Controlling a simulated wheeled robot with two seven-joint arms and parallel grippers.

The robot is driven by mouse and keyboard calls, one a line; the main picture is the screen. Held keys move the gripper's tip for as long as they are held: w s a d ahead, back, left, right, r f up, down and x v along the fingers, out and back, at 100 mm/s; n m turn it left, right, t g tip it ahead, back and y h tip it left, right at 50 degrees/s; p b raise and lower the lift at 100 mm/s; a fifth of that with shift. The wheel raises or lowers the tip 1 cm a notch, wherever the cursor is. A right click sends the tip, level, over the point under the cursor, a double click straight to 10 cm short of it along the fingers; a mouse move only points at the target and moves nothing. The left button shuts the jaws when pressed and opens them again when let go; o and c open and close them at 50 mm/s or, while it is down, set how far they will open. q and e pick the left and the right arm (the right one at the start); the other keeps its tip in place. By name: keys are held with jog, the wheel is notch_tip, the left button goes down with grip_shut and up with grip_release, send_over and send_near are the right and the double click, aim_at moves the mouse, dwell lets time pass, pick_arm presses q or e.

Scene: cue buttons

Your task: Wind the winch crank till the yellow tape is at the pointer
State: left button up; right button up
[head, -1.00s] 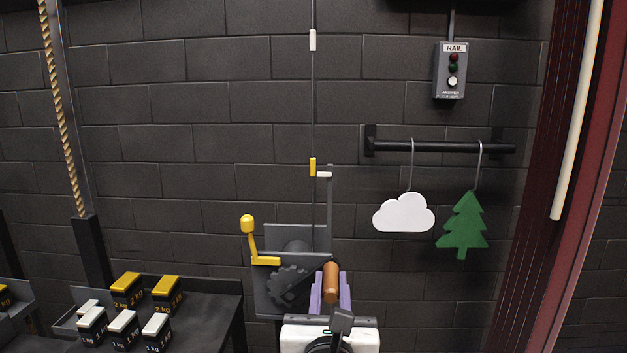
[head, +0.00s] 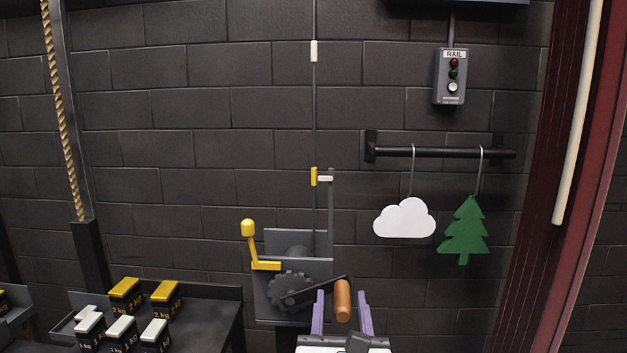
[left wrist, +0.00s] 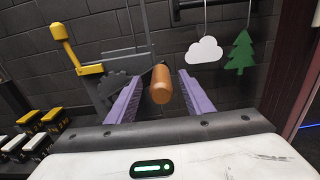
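The winch (head: 290,290) stands low against the wall, with its dark crank arm (head: 322,288) pointing right and slightly up to a brown handle (head: 343,300). My left gripper (head: 342,308) has its purple fingers spread, one on each side of the handle. In the left wrist view the handle (left wrist: 161,85) sits between the fingers (left wrist: 160,92), with gaps on both sides. The yellow tape (head: 314,176) on the thin vertical line is beside the white pointer (head: 326,178), roughly level with it. My right gripper is not in view.
A yellow-knobbed lever (head: 249,240) stands left of the crank. A white tape (head: 313,50) is higher on the line. Weights (head: 124,295) sit on a dark bench at left. A white cloud (head: 404,218) and green tree (head: 463,232) hang at right, below the RAIL box (head: 450,77).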

aim_at(342, 317)
pick_arm(q)
jog(key=shift+r, duration=0.1)
jog(key=shift+s+p, duration=0.35)
jog(key=shift+p, duration=0.05)
jog(key=s+p, duration=0.1)
jog(key=s, duration=0.3)
jog(key=shift+s+p, duration=0.1)
jog(key=shift+p, duration=0.3)
jog(key=s, duration=0.5)
jog(key=shift+a, duration=0.15)
